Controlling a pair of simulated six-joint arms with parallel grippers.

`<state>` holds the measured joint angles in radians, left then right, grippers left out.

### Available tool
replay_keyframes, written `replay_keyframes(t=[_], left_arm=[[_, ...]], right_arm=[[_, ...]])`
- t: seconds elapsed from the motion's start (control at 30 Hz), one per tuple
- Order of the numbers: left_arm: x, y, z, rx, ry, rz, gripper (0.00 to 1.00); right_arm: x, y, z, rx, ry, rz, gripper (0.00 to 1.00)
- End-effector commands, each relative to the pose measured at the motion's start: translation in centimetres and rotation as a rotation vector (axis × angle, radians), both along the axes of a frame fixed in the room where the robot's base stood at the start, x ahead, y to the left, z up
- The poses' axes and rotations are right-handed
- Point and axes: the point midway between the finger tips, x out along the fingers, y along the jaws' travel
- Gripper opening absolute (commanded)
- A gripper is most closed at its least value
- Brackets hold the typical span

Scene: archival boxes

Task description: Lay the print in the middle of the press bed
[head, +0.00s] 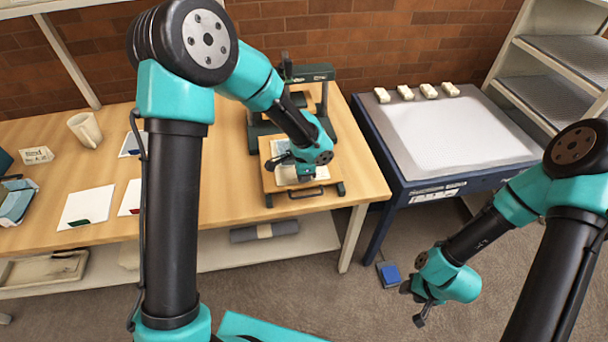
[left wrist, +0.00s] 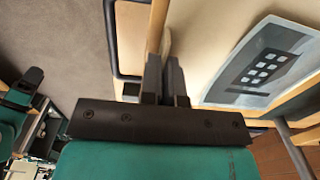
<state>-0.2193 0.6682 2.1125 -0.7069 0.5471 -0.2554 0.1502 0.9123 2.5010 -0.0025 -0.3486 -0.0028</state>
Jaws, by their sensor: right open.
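The print (left wrist: 265,62) is a bluish-grey sheet with a dark picture and pale squares. It lies on the pale wooden press bed, near a rim, in the left wrist view. In the head view the bed (head: 328,188) is a wooden board in front of the dark green press frame (head: 318,73), and my left arm partly hides the print. My left gripper (head: 298,174) is low over the bed; in the wrist view its fingers (left wrist: 164,82) are close together beside the print. Whether they hold anything thin is unclear. My right gripper (head: 418,304) is open and empty above the floor.
White sheets (head: 86,207), a mug (head: 85,130) and a small sign (head: 36,155) are on the wooden table left of the press. A blue-framed table (head: 455,135) with several pale blocks stands right. A shelf unit is at far right. A blue pad (head: 389,275) lies on the floor.

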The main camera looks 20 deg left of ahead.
Motion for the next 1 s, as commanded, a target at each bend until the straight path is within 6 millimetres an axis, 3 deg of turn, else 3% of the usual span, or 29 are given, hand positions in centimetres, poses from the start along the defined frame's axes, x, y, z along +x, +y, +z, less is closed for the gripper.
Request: replay_keyframes(t=[0.03, 0.3, 0.67, 0.87, 1.0], left_arm=[[0.0, 0.0, -0.2, 0.0, 0.0, 0.0, 0.0], [0.0, 0.0, -0.1, 0.0, 0.0, 0.0, 0.29], [0.0, 0.0, 0.4, 0.0, -0.001, 0.0, 0.29], [0.1, 0.0, 2.6, 0.0, -0.004, 0.001, 0.29], [0.1, -0.1, 5.1, 0.0, -0.004, 0.0, 0.29]], right_arm=[[0.0, 0.0, 0.0, 0.0, 0.0, 0.0, 0.43], [0.0, 0.0, 0.0, 0.0, 0.0, 0.0, 0.43], [0.0, 0.0, 0.0, 0.0, 0.0, 0.0, 0.43], [0.0, 0.0, 0.0, 0.0, 0.0, 0.0, 0.43], [0.0, 0.0, 0.0, 0.0, 0.0, 0.0, 0.43]])
